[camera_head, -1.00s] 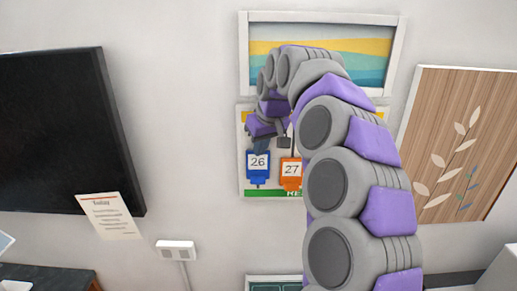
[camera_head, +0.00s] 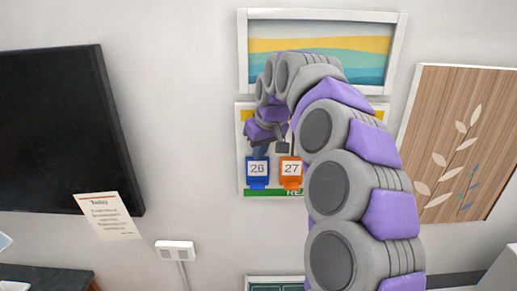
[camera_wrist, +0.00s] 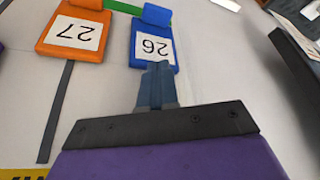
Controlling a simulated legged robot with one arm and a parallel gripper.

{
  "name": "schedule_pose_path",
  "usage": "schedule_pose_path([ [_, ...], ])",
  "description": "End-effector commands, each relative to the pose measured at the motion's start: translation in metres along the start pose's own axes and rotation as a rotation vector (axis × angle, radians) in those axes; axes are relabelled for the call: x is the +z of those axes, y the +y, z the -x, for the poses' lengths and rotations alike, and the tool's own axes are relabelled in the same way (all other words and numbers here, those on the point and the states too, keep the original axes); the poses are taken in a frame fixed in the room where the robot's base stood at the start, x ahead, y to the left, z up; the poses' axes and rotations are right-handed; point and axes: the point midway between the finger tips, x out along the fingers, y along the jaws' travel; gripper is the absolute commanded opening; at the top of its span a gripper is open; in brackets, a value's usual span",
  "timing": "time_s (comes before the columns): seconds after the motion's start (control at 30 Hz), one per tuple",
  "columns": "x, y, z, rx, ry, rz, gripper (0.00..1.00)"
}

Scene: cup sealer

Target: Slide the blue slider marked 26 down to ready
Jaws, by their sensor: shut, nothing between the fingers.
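The blue slider marked 26 (camera_head: 257,170) sits low on the wall board (camera_head: 243,180), level with the orange slider marked 27 (camera_head: 291,172) and just above the green "READY" strip (camera_head: 280,192). In the wrist view the blue slider (camera_wrist: 152,45) appears upside down. My gripper (camera_wrist: 157,68) is shut and empty, its tips at the upper edge of the blue slider and seeming to touch it. In the head view my gripper (camera_head: 260,150) is just above that slider, and my arm hides much of the board's right part.
A framed picture (camera_head: 320,14) hangs above the board. A wooden leaf panel (camera_head: 430,130) is to the right. A dark screen (camera_head: 60,130) with a "Today" note (camera_head: 108,216) is to the left. The orange slider's dark track (camera_wrist: 57,110) shows in the wrist view.

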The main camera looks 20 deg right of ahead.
Motion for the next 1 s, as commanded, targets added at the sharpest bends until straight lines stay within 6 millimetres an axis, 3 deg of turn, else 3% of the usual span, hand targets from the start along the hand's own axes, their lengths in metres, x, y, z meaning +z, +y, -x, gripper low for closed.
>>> schedule_pose_path([
  [0.23,0.004,-0.006,0.008,0.001,0.002,0.001,0.00],
  [0.67,0.026,-0.023,0.043,0.000,0.004,0.000,0.00],
  [1.0,0.027,-0.025,0.045,0.000,0.001,-0.001,0.00],
])
